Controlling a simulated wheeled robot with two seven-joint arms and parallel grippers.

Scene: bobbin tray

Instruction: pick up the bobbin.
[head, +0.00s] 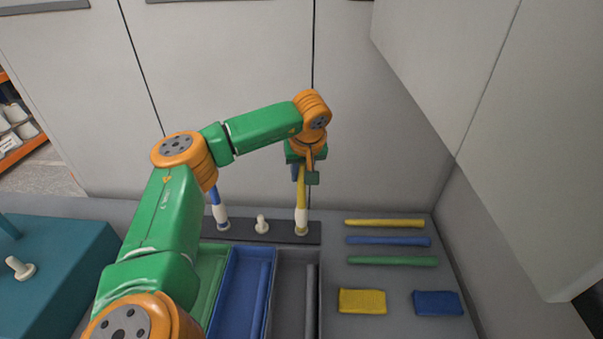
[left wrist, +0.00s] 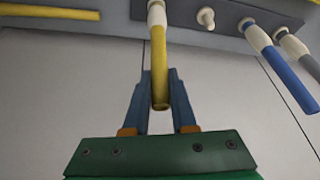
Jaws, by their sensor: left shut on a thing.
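A yellow bobbin (head: 300,196) with a white lower part stands upright at the dark peg strip (head: 285,239) at the back of the table. Whether its foot is clear of its peg I cannot tell. My left gripper (head: 306,172) is over it, pointing down, and is shut on its upper yellow part. In the left wrist view the yellow bobbin (left wrist: 158,60) runs between the two blue fingers of my left gripper (left wrist: 160,78), its free end showing there. My right gripper is not in view.
A bare white peg (head: 262,224) and a blue bobbin (head: 213,196) are left of it. A grey bobbin (left wrist: 297,48) shows in the wrist view. Green, blue and grey trays (head: 320,290) lie in front; yellow, blue and green rods and two cloths (head: 362,301) lie right. A cabinet overhangs the right.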

